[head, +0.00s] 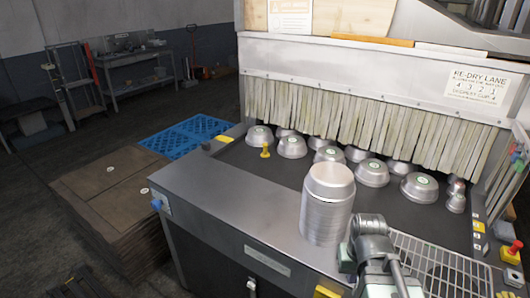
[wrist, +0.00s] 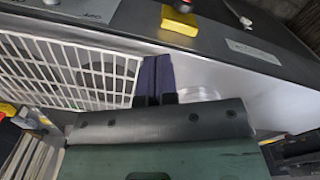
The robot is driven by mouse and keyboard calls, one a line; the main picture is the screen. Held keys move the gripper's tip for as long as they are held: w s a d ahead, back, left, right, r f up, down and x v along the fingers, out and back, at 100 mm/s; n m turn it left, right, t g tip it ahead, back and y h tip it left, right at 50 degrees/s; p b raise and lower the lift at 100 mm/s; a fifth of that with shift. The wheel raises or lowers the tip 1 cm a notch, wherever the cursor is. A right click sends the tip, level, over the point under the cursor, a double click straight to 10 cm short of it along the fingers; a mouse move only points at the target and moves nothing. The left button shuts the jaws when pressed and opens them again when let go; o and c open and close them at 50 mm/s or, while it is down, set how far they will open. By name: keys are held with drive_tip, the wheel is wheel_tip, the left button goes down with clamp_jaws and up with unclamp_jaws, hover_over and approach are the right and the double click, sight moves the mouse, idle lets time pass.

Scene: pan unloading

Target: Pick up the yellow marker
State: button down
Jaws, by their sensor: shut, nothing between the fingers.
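The yellow marker (head: 265,150) is a small upright yellow piece on the dark belt, at the left among the upturned metal pans in the head view. My gripper (wrist: 155,75) shows in the wrist view as two dark blue fingers pressed together, with nothing between them. It is over the front of the machine, beside the white wire rack, well apart from the marker. The marker is not seen in the wrist view. In the head view my arm is at the lower right, and the fingertips cannot be made out.
A tall stack of metal pans (head: 328,205) stands on the front ledge (head: 230,195). Several upturned pans (head: 372,172) sit on the belt before a strip curtain (head: 370,118). A wire rack (head: 440,270) lies at right. A yellow block (wrist: 180,20) is on the machine edge.

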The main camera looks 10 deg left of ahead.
idle(0.4)
drive_tip(key=c, duration=0.9)
unclamp_jaws()
